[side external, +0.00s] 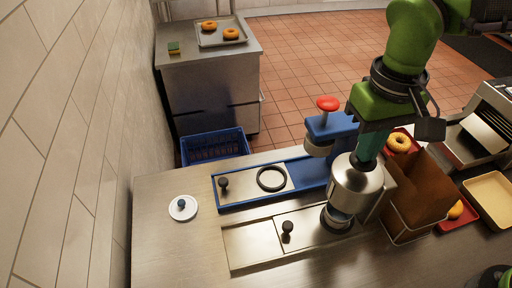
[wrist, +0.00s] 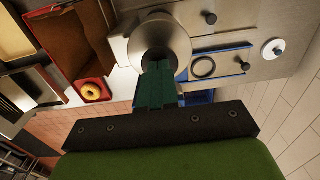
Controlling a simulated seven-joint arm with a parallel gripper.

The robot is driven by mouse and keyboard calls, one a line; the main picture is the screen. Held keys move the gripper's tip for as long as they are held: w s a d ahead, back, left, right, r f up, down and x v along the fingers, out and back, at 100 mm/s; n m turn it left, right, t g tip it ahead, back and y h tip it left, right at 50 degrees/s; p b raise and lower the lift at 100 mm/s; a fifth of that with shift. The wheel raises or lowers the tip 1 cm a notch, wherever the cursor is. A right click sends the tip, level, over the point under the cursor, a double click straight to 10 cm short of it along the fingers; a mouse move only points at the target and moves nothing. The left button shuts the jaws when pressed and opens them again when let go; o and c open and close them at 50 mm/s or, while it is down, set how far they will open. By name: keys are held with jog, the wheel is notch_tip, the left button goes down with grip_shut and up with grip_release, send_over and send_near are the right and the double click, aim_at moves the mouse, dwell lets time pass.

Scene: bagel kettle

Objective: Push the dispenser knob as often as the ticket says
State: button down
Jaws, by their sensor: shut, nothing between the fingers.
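The dispenser (side external: 331,126) is a blue block with a red knob (side external: 327,103) on an upright stem, left of my gripper in the side view. The knob stands raised and nothing touches it. My gripper (side external: 367,155) points down with its teal fingers shut and empty, over a silver round vessel (side external: 356,184). In the wrist view the fingers (wrist: 157,66) overlap the same vessel (wrist: 120,46); I cannot tell whether they touch it. I cannot make out the red knob in the wrist view. I see no readable ticket in either view.
A blue-framed tray (side external: 215,194) holds a black ring (side external: 271,178). A white lid (side external: 183,208) lies left on the counter. A brown bag-like object (side external: 415,190) in a wire rack and a bagel on a red tray (wrist: 93,91) crowd the right. The counter's front left is clear.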

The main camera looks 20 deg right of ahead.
jog(key=shift+f, duration=0.45)
jog(key=shift+r, duration=2.4)
jog(key=shift+f, duration=2.4)
jog(key=shift+r, duration=2.4)
